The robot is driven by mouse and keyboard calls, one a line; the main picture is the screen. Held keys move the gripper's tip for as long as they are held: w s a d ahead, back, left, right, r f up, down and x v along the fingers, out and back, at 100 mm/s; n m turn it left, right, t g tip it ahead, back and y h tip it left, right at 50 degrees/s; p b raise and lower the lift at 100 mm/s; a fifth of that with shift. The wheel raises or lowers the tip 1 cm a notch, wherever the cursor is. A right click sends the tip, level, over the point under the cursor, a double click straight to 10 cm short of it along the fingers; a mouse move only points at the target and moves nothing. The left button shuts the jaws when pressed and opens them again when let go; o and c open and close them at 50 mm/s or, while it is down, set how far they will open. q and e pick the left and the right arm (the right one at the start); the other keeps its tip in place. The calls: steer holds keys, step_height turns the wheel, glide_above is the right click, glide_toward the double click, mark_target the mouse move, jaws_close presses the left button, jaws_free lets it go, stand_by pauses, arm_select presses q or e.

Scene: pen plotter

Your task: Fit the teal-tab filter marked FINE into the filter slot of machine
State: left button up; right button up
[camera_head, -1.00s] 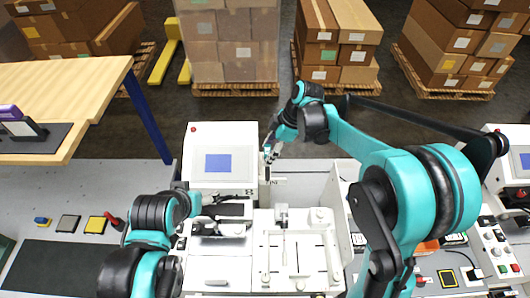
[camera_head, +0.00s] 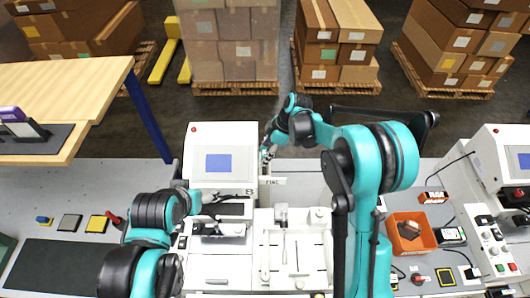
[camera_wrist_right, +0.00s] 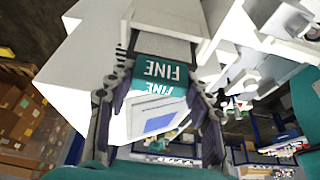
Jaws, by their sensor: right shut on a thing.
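The machine (camera_head: 222,140) is a white unit with a blue screen, in the middle of the head view. My right gripper (camera_head: 266,154) is beside the machine's right edge, above that label. In the right wrist view the gripper (camera_wrist_right: 160,105) is shut on the teal tab marked FINE (camera_wrist_right: 165,71), which reads upside down.
A white fixture plate (camera_head: 290,272) lies in front of the machine. An orange bin (camera_head: 410,232) and a second white machine (camera_head: 506,160) stand at the right. A wooden table (camera_head: 70,90) is at the left. Boxes on pallets stand behind.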

steer(key=shift+f, duration=0.25)
steer(key=o, duration=1.2)
steer(key=shift+o, duration=0.2)
steer(key=shift+r, duration=0.15)
steer(key=shift+r, duration=0.2)
steer(key=v, duration=1.2)
steer(key=s+d+r+m+t+h, duration=0.1)
steer(key=s+d+r+m+t, duration=0.15)
steer(key=s+m, duration=0.3)
steer(key=s+d+r+m+t+h, duration=0.1)
steer(key=s+d+r+m, duration=0.25)
steer(key=s, duration=0.35)
steer(key=s+d+f+m+t+h, duration=0.2)
steer(key=s+d+f+m+t, duration=0.1)
steer(key=s+d+m, duration=0.4)
steer(key=s+f+m, duration=0.1)
steer(key=s+m, duration=0.1)
steer(key=s, duration=0.2)
steer(key=shift+f+t+h, duration=0.2)
steer(key=shift+t+h, duration=0.1)
steer(key=shift+t, duration=0.05)
steer(key=shift+s, duration=0.25)
